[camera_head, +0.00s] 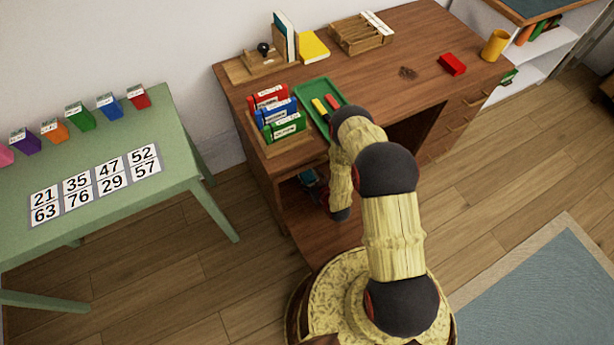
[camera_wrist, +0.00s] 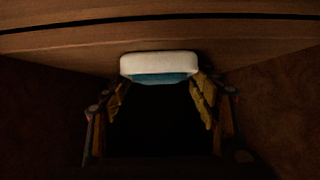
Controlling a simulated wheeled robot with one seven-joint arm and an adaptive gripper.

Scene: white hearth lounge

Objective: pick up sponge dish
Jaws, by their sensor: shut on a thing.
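The sponge dish (camera_wrist: 160,65) shows in the wrist view as a pale, rounded block with a teal strip along its lower side. My gripper (camera_wrist: 160,88) has a finger at each side of it and is shut on it at the fingertips. The space beyond and below it is dark, so what lies under the dish is hidden. In the head view my arm reaches down at the front of the brown desk (camera_head: 400,55). The dish cannot be made out there.
A wooden board edge (camera_wrist: 60,40) runs across the top of the wrist view, close above the dish. Dark brown walls stand at both sides. On the desk are a green tray (camera_head: 309,92), binders (camera_head: 284,127) and a red block (camera_head: 452,64). A green table (camera_head: 110,215) stands left.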

